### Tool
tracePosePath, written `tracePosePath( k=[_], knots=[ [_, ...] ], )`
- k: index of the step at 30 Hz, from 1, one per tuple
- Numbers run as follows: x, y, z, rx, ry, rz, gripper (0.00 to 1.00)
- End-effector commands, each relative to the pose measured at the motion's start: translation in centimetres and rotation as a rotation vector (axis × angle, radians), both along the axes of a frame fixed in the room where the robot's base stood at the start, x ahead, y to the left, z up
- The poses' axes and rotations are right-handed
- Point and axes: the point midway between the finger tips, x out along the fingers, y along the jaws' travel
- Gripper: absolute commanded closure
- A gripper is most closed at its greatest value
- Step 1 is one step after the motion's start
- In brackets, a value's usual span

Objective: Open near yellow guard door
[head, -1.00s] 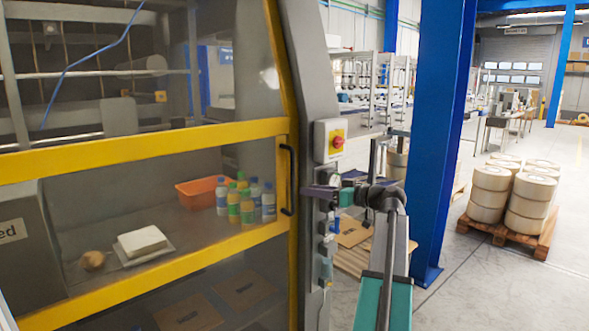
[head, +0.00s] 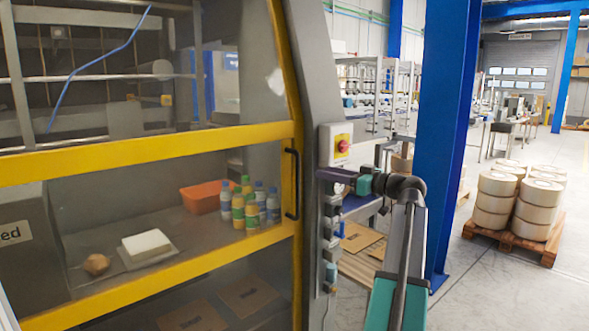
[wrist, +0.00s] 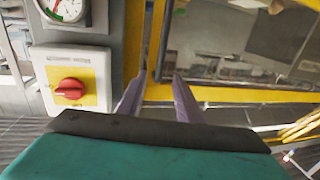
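The near yellow guard door (head: 150,141) fills the left of the head view, its yellow frame around clear panels. It looks closed against the grey post. Its black vertical handle (head: 291,184) is on the right side of the frame. My gripper (head: 326,174) is just right of the handle in the head view, in front of the post and apart from the handle. In the wrist view my gripper's two purple fingers (wrist: 160,82) are spread, with yellow frame showing behind them. I see nothing held between them.
A red and yellow switch box (head: 336,144) is on the post close to my gripper; it also shows in the wrist view (wrist: 92,62), below a round gauge (wrist: 66,8). A blue column (head: 445,140) stands right of my arm. Clear floor lies near the pallet (head: 511,243).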

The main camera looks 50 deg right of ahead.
Motion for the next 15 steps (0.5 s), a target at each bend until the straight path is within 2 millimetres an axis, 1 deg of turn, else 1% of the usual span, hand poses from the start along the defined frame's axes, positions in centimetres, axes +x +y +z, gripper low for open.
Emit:
tracePosePath(
  k=[15],
  knots=[
    [7.1,0.9,0.1,0.001,0.000,0.001,0.67]
  ],
)
